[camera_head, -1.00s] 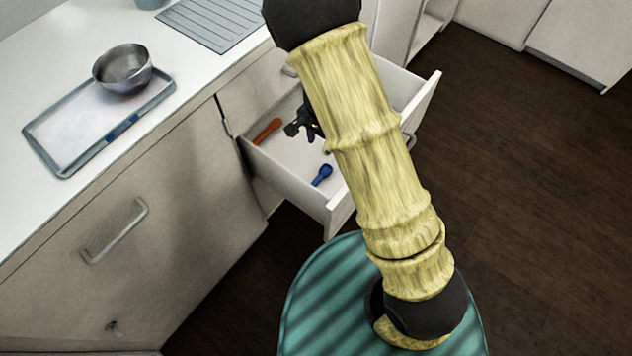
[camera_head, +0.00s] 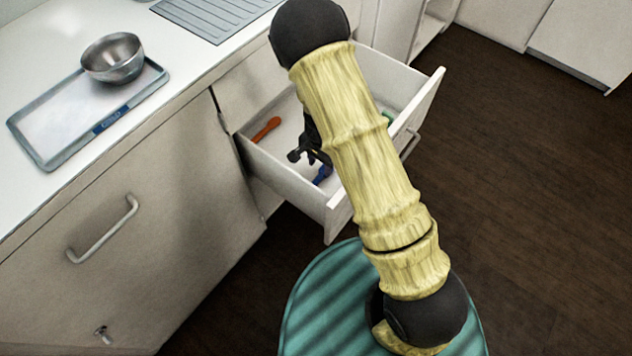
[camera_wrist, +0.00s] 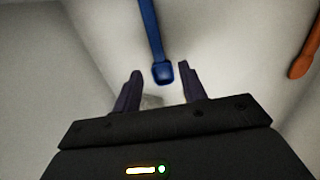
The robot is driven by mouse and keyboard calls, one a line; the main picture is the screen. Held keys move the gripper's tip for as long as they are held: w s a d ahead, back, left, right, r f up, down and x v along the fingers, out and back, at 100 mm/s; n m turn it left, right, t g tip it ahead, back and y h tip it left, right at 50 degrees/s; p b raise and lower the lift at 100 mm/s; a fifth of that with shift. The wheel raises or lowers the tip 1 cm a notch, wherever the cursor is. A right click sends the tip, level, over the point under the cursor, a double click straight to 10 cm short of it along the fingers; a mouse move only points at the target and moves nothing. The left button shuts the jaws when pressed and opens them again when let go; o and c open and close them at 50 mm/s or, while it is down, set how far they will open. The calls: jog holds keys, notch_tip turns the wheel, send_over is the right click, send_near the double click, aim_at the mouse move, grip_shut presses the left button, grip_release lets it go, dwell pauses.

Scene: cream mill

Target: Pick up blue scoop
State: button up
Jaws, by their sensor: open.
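The blue scoop (camera_head: 321,175) lies on the floor of the open drawer near its front left corner, partly hidden behind my gripper in the head view. In the wrist view the blue scoop (camera_wrist: 153,38) runs from the top edge down to a wider end that shows just beyond and between my fingertips. My gripper (camera_wrist: 159,82) is open and empty, with a dark finger on each side of the scoop's line. In the head view my gripper (camera_head: 308,157) is inside the drawer, over the scoop. I cannot tell its exact height above it.
The white drawer (camera_head: 290,190) is pulled out, and its walls surround my gripper. An orange utensil (camera_head: 266,129) lies at its left side and also shows in the wrist view (camera_wrist: 305,55). A green item (camera_head: 387,118) lies at the right. A metal bowl (camera_head: 113,58) sits on a tray (camera_head: 50,150) on the counter.

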aim_at(320, 176)
notch_tip(320, 176, down, 5)
jog(key=shift+s+f+b, duration=0.1)
jog(key=shift+f+b, duration=0.05)
jog(key=shift+b, duration=1)
jog(key=shift+c, duration=0.2)
jog(key=c, duration=0.7)
